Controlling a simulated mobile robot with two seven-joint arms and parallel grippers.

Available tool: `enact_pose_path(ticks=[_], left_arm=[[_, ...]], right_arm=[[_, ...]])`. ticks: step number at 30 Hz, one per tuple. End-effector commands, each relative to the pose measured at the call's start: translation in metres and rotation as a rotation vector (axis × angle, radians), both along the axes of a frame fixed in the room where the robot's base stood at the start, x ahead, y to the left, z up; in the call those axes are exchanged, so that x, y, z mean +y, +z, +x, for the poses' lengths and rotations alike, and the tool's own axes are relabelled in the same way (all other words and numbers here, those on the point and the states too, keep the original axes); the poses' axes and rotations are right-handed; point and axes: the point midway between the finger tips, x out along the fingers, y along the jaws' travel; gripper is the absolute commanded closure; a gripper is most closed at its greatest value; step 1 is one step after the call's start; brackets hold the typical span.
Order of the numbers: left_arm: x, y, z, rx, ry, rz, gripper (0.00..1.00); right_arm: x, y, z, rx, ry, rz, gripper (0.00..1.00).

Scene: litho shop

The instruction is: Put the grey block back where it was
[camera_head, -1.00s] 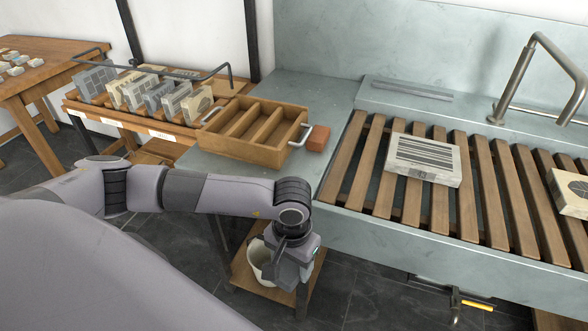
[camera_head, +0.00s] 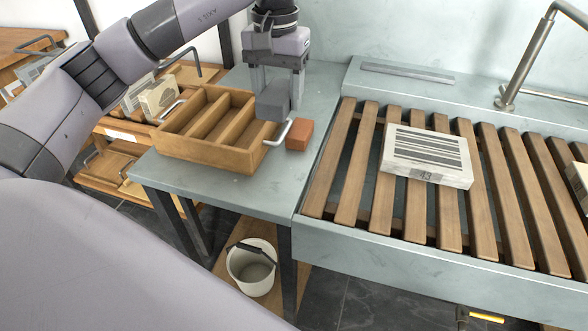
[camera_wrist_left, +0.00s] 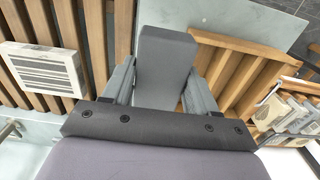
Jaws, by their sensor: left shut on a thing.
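My left gripper (camera_head: 277,86) points down over the right end of a wooden tray (camera_head: 205,154) and is shut on the grey block (camera_head: 271,103). The left wrist view shows the block (camera_wrist_left: 165,62) between the two fingers. In the head view the block covers part of the tray's right end, near the metal handle; I cannot tell how high above the tray it is. The tray has long compartments, and the visible parts look empty. My right gripper is not in view.
A red-orange block (camera_head: 299,135) sits just right of the tray on the grey table (camera_head: 252,190). A slatted sink rack (camera_head: 341,170) carries a pale stone marked 43 (camera_head: 426,158). A white bucket (camera_head: 251,268) stands below. Racked stones (camera_head: 158,97) stand behind left.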

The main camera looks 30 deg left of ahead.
Motion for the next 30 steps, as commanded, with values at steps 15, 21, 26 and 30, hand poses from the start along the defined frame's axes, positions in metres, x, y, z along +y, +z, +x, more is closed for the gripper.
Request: enact_pose_path(ticks=[15,21,26,30], left_arm=[[0.003,-0.052,-0.002,0.005,0.001,-0.001,0.71],[0.003,-0.095,-0.003,0.006,0.002,-0.001,0.71],[0.004,-0.124,-0.003,0.003,0.002,0.000,0.71],[0.004,-0.137,-0.002,0.000,0.003,0.001,0.71]], right_arm=[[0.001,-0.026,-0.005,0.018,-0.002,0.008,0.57],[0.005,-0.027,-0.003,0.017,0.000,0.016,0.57],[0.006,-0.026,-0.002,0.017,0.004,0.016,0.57],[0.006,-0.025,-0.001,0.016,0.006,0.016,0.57]])
